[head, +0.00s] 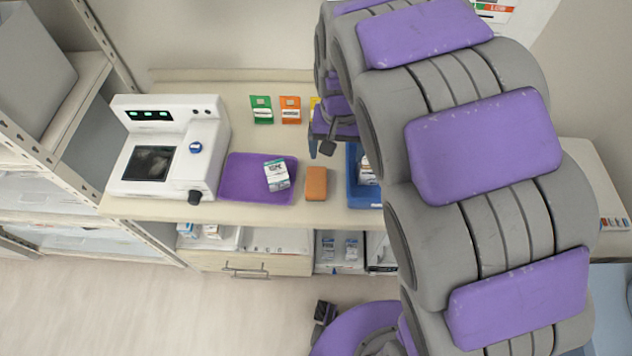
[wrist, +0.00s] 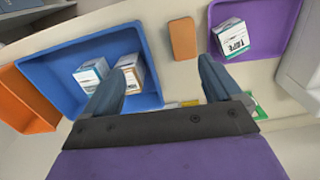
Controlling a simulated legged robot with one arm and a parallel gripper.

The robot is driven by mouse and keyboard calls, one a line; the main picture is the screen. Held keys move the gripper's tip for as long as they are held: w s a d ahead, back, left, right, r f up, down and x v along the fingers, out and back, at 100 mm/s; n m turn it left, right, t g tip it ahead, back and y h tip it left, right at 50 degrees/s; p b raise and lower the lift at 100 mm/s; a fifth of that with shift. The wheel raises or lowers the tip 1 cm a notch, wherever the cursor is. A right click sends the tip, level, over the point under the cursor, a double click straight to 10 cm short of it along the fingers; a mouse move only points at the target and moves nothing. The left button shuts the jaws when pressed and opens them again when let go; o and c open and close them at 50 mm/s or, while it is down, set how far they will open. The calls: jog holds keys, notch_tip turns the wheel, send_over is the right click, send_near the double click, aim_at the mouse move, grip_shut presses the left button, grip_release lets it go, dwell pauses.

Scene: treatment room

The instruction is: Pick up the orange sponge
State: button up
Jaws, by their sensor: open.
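The orange sponge (head: 316,183) lies flat on the shelf top near its front edge, between the purple tray and the blue tray. It also shows in the wrist view (wrist: 183,38), at the top, beyond my gripper. My gripper (wrist: 160,80) is open and empty in the wrist view, its two fingers spread apart. In the head view my gripper (head: 322,150) is partly hidden by my arm and is above the back part of the shelf top, behind the sponge. The fingers are apart from the sponge.
The purple tray (head: 236,182) holds a white box (head: 276,176). The blue tray (wrist: 50,72) holds two small boxes; an orange tray (wrist: 22,108) is beside it. A white machine (head: 165,150) stands at left. Green (head: 262,110) and orange (head: 290,110) tags are at the back.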

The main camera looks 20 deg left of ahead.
jog(key=w+a+f, duration=0.1)
jog(key=a+f, duration=0.2)
jog(key=a, duration=0.3)
jog(key=b, duration=0.3)
send_over(316, 180)
jog(key=s, duration=0.1)
jog(key=shift+n, duration=0.4)
jog(key=f, duration=1.1)
jog(key=shift+s+a+f, duration=0.2)
jog(key=shift+a+f, duration=0.1)
jog(key=shift+f, duration=0.05)
jog(key=shift+w+d+f+b, duration=0.1)
jog(key=shift+w+f+b, duration=0.2)
jog(key=shift+f, duration=0.6)
jog(key=shift+w+d+f+b, duration=0.15)
jog(key=shift+f+b, duration=0.15)
jog(key=shift+f, duration=0.55)
jog(key=shift+w+d+f+b, duration=0.1)
jog(key=shift+w+f+b, duration=0.2)
jog(key=shift+f, duration=0.6)
jog(key=c, duration=1.1)
jog(key=shift+r, duration=0.2)
